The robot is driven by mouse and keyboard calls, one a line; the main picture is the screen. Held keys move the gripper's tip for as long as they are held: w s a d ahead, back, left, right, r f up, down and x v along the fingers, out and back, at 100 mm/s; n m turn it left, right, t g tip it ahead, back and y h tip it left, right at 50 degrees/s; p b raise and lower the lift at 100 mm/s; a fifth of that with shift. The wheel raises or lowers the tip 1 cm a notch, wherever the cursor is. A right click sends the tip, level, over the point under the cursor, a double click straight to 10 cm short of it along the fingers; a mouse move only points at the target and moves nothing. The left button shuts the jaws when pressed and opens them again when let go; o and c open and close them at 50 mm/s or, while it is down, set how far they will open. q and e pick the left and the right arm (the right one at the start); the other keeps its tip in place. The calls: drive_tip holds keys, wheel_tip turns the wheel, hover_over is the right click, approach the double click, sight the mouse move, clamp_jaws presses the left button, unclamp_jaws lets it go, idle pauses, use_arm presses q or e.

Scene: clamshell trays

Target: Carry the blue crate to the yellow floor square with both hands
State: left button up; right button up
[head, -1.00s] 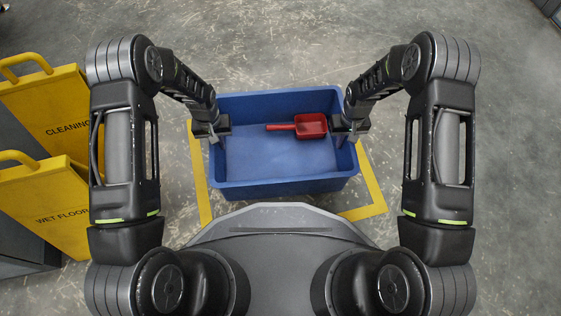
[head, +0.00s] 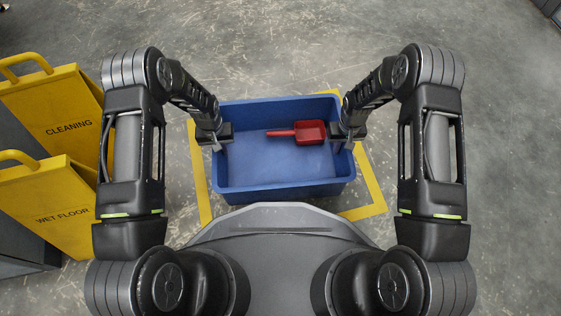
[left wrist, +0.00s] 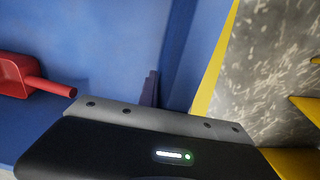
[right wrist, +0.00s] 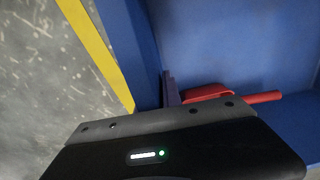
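The blue crate (head: 283,191) is level and sits within the yellow floor square's outline (head: 201,180) as seen from above. Its body hides part of the outline. I cannot tell whether its base touches the floor. My left gripper (head: 217,141) is shut on the crate's left wall, and my right gripper (head: 346,138) is shut on its right wall. The crate wall also shows in the left wrist view (left wrist: 200,60) and the right wrist view (right wrist: 135,45). The fingertips are mostly hidden there.
A red scoop (head: 309,132) lies inside the crate. Yellow signs reading CLEANING (head: 60,105) and WET FLOOR (head: 45,200) stand at the left, beside a dark grey object (head: 20,245).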

use_arm(q)
drive_tip(key=o, duration=0.3)
drive_tip(key=shift+r, duration=0.1)
use_arm(e)
drive_tip(key=o, duration=0.3)
use_arm(q)
drive_tip(key=shift+w, duration=0.1)
drive_tip(key=r, duration=1.2)
drive_tip(key=shift+a, duration=0.25)
use_arm(e)
drive_tip(key=shift+r, duration=0.1)
drive_tip(key=r, duration=1.1)
drive_tip(key=shift+d+r, duration=0.25)
drive_tip(key=shift+r, duration=0.15)
